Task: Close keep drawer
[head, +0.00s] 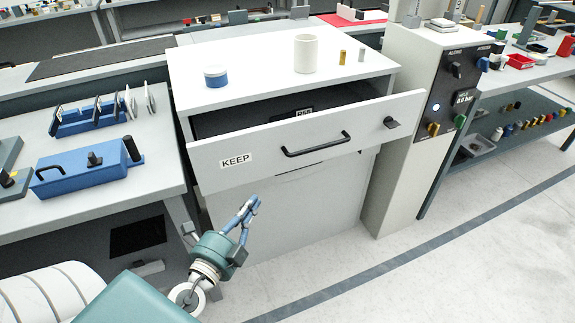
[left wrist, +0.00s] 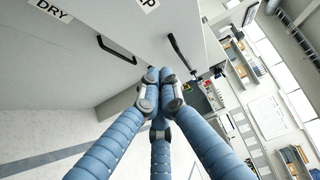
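The keep drawer (head: 255,160) is pulled open from the cabinet, with its dark inside and a small labelled item in it showing in the head view. Its white front has a KEEP label (head: 236,161) and a black bar handle (head: 315,145). The handle also shows in the left wrist view (left wrist: 181,50). My left gripper (head: 250,205) is below and in front of the drawer front, apart from the handle. In the left wrist view its three blue fingers meet at the tips (left wrist: 160,75), with nothing visible between them. My right gripper is in neither view.
A grey control column (head: 400,150) stands right of the drawer. A bench with blue fixtures (head: 85,170) is at left. Floor in front is clear.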

